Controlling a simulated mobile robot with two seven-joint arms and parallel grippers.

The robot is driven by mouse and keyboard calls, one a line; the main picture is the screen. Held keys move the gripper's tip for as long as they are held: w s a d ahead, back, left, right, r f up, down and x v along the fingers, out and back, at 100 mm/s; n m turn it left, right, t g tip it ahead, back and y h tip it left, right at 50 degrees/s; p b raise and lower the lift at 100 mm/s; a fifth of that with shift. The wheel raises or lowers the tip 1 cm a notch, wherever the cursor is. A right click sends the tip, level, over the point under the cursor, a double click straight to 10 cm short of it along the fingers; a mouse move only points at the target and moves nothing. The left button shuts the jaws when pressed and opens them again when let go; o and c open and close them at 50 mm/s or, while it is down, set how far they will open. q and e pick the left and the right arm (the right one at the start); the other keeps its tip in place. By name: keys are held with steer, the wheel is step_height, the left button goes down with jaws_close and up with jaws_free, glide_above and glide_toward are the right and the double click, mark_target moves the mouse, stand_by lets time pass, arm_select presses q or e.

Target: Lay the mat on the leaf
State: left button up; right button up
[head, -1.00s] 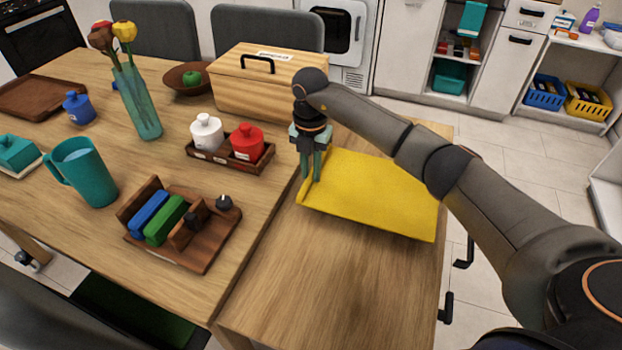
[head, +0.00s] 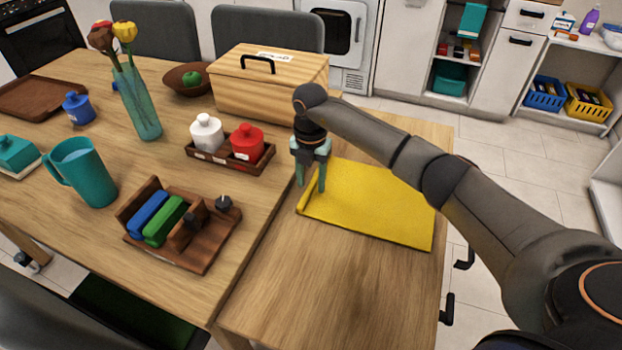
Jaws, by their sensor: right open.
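The yellow mat (head: 378,203) lies on the right-hand leaf (head: 320,285) of the wooden table. It looks mostly flat, with its left edge slightly raised or curled near my gripper. My right gripper (head: 311,187) is open above the mat's left edge, with its fingers pointing down and apart. Whether the fingertips touch the mat is hard to tell. My right arm covers part of the mat's far right side. My left gripper is not in view.
Left of the leaf's seam are a wooden caddy (head: 187,240) with blue and green blocks, a tray with white and red jars (head: 246,143), a teal mug (head: 85,172) and a vase (head: 138,105). A wooden box (head: 262,85) stands behind. The leaf's near part is clear.

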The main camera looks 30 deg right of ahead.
step_height(320, 180, up, 12)
steer(key=p, duration=0.1)
stand_by(0.4)
steer(key=shift+r, duration=0.1)
